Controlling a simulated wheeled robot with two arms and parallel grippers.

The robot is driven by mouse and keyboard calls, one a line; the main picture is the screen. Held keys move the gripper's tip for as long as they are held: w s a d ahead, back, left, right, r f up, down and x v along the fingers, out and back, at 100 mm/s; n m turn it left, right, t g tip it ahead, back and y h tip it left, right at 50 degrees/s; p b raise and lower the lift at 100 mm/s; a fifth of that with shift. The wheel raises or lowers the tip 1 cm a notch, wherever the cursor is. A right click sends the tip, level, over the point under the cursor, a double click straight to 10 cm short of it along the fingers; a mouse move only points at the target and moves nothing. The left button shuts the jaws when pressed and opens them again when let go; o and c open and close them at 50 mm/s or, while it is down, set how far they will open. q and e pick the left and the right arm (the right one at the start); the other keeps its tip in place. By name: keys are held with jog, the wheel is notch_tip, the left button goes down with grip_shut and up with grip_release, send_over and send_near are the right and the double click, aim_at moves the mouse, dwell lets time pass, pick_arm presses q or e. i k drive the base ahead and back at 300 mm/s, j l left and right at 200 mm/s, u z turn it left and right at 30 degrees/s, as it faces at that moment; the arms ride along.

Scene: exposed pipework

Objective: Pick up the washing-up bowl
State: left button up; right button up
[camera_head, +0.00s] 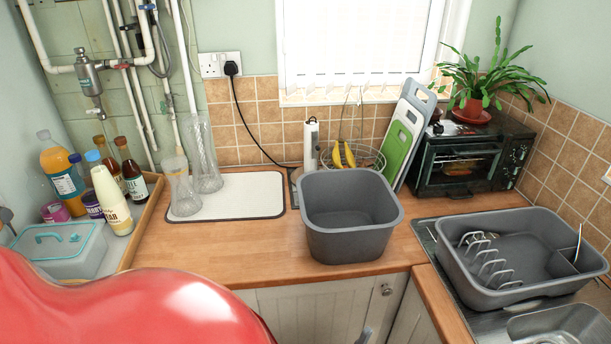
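The washing-up bowl (350,240) is a deep, dark grey, square tub with rounded corners. It stands upright on the wooden worktop near the inner corner, close to the front edge, and looks empty. Neither of my grippers can be made out in the head view. A large glossy red shape fills the lower left and hides the worktop's front there. A small grey tip at the bottom edge is too little to identify.
A grey dish drainer (470,290) with wire prongs sits right, by the steel sink (560,325). Behind the bowl are a fruit basket with bananas (343,155), chopping boards (405,140) and a black mini oven (455,165). Glass vases (203,150) stand on a white mat (245,190).

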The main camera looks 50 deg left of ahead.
aim_at(349, 215)
jog(key=k+l+u, duration=0.1)
jog(key=u, duration=1.1)
